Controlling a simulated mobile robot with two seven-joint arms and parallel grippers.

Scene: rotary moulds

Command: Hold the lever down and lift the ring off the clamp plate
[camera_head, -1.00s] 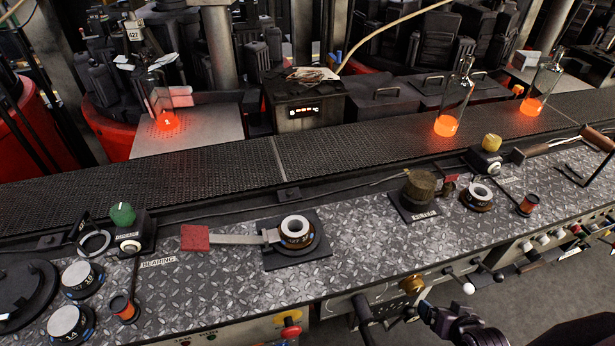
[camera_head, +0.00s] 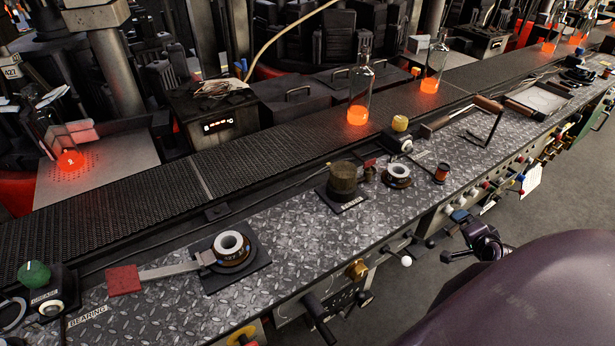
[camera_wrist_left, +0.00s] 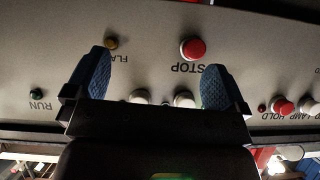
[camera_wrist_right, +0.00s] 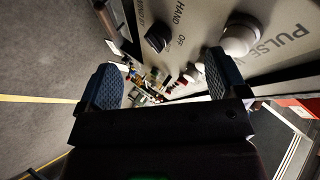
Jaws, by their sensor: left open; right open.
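The lever (camera_head: 175,268) is a flat grey bar with a red pad (camera_head: 124,280) at its left end. Its other end meets the dark clamp plate (camera_head: 218,281) on the bench in the head view. The white-topped ring (camera_head: 230,245) sits on that plate over a dark round base. In the head view, what appears to be my right gripper (camera_head: 481,238) is off the bench's front side, well right of the plate. In the right wrist view my right gripper (camera_wrist_right: 160,82) is open and empty before a control panel. My left gripper (camera_wrist_left: 157,84) is open and empty, facing a panel with buttons.
A similar white-topped ring (camera_head: 397,171), a brown cylinder (camera_head: 343,180) and an orange spool (camera_head: 441,172) stand farther right on the bench. A green knob (camera_head: 34,274) is at left. Glowing bottles (camera_head: 359,95) stand on the belt behind. Knobs and handles jut from the front.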

